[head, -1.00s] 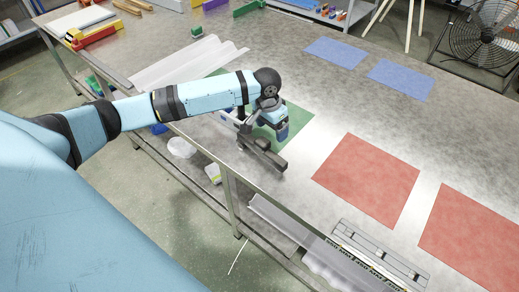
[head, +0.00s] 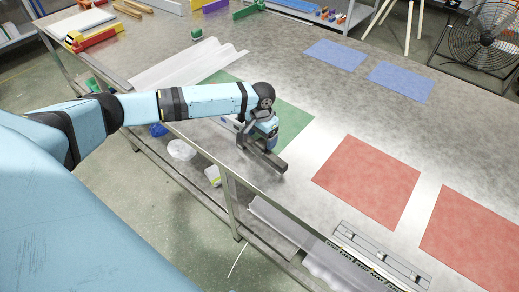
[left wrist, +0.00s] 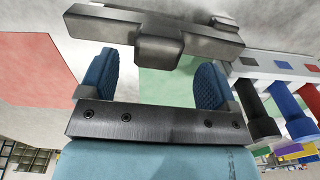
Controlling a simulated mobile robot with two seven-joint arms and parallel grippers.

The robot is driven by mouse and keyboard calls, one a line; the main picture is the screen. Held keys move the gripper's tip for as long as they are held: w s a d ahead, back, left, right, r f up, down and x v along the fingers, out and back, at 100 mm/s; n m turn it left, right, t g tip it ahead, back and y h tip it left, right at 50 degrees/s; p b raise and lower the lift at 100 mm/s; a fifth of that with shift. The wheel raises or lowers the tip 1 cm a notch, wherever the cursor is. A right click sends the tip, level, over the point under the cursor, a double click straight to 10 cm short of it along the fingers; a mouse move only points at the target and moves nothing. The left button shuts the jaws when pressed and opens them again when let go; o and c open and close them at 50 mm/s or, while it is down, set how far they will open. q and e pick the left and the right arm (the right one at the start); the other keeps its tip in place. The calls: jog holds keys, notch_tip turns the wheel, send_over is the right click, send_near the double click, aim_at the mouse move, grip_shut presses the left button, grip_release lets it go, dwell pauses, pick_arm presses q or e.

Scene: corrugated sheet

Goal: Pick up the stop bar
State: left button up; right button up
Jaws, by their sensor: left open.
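The stop bar (head: 268,158) is a dark grey metal bar near the front edge of the table, beside the green mat. In the left wrist view the stop bar (left wrist: 100,22) lies across the top, with a short block projecting from its middle towards my gripper. My left gripper (head: 262,132) is close above the bar and partly hides it in the head view. In the left wrist view the gripper (left wrist: 156,72) is open, its blue pads on either side of the block's line. I cannot tell whether they touch. My right gripper is out of view.
The green mat (head: 292,118) lies under and behind my gripper. Red mats (head: 367,180) and blue mats (head: 335,54) lie farther right and back. A corrugated sheet (head: 180,68) is at left. Black, blue and red handles (left wrist: 295,118) stand beside the gripper.

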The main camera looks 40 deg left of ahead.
aim_at(262, 143)
pick_arm(q)
notch_tip(262, 143, down, 4)
jog(key=shift+d+r, duration=0.15)
jog(key=c, duration=1.3)
jog(key=shift+o, duration=0.2)
jog(key=shift+r, duration=0.1)
